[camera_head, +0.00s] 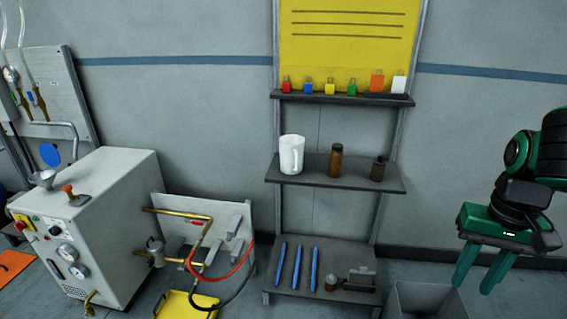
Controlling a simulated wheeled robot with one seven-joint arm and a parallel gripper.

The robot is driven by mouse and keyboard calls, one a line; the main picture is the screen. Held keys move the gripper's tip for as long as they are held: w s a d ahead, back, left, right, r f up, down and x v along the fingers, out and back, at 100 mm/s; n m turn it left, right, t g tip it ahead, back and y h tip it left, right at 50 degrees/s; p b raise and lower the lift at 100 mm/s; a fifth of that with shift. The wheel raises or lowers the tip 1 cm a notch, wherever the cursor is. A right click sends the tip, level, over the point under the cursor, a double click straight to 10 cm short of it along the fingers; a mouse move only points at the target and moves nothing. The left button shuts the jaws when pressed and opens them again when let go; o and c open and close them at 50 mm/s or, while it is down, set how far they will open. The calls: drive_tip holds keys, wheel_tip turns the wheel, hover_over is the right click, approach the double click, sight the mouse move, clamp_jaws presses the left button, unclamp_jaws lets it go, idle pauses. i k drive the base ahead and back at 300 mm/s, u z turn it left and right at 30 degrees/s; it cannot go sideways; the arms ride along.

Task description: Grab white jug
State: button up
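The white jug (291,154) stands upright at the left end of the middle shelf (330,181). Its handle side appears to face toward me. My gripper (477,283) hangs at the right side of the view, fingers pointing down. Its green fingers are apart with nothing between them. It is well to the right of the jug and lower than it, touching nothing that I can see.
Brown bottles (336,161) (378,168) stand right of the jug. Padlocks line the upper shelf (340,98). Blue rods (297,268) lie on the lower shelf. A grey machine (110,215) with pipes and hoses stands left. A grey bin (430,296) sits below.

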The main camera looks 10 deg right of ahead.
sight(292, 146)
drive_tip(key=u, duration=0.1)
drive_tip(key=i, duration=1)
drive_tip(key=z, duration=0.05)
